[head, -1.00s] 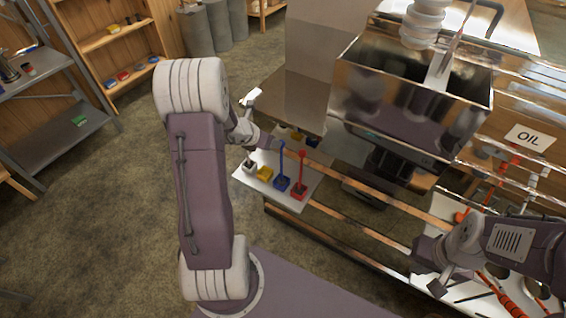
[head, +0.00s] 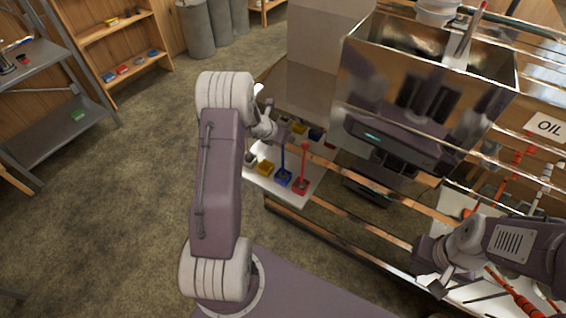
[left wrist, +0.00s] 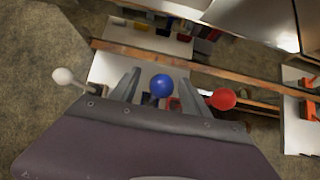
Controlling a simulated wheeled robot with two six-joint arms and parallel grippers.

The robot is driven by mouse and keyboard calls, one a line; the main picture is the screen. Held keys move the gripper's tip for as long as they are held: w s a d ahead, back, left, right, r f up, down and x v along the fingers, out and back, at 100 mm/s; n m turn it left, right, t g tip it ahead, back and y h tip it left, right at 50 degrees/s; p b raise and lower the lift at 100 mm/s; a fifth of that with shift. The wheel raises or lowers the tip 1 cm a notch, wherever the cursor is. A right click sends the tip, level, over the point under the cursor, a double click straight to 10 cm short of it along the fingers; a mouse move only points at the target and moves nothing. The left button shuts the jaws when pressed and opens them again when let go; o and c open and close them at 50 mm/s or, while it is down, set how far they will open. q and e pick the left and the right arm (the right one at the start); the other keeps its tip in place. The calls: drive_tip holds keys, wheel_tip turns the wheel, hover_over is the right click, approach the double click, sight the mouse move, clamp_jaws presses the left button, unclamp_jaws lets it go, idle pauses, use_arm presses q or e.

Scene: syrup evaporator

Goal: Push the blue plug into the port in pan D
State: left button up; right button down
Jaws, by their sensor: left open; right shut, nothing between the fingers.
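The blue plug shows in the head view as a thin stem on a blue block (head: 284,178) on a white board (head: 259,184). In the left wrist view its round blue knob (left wrist: 161,86) lies between the two fingers of my left gripper (left wrist: 160,78). Those fingers are open, one on each side of the knob; I cannot tell whether they touch it. In the head view my left arm partly hides that gripper. My right gripper (head: 438,287) is shut and empty at the lower right. I cannot pick out pan D or its port.
A red plug (head: 304,147) stands right of the blue one; its red knob (left wrist: 222,99) is close to the right finger. A white knob (left wrist: 63,76) is at the left. A yellow block (head: 265,168) is on the board. Metal rails and a large steel pan (head: 400,90) are nearby.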

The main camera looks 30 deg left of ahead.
use_arm(q)
drive_tip(key=shift+s, duration=0.1)
drive_tip(key=shift+d+r, duration=0.1)
drive_tip(key=shift+c, duration=1.3)
clamp_jaws()
drive_tip(key=shift+r+p, duration=0.4)
wheel_tip(320, 180, up, 6)
drive_tip(key=p, duration=0.5)
drive_tip(key=shift+r, duration=0.2)
drive_tip(key=shift+f, duration=0.1)
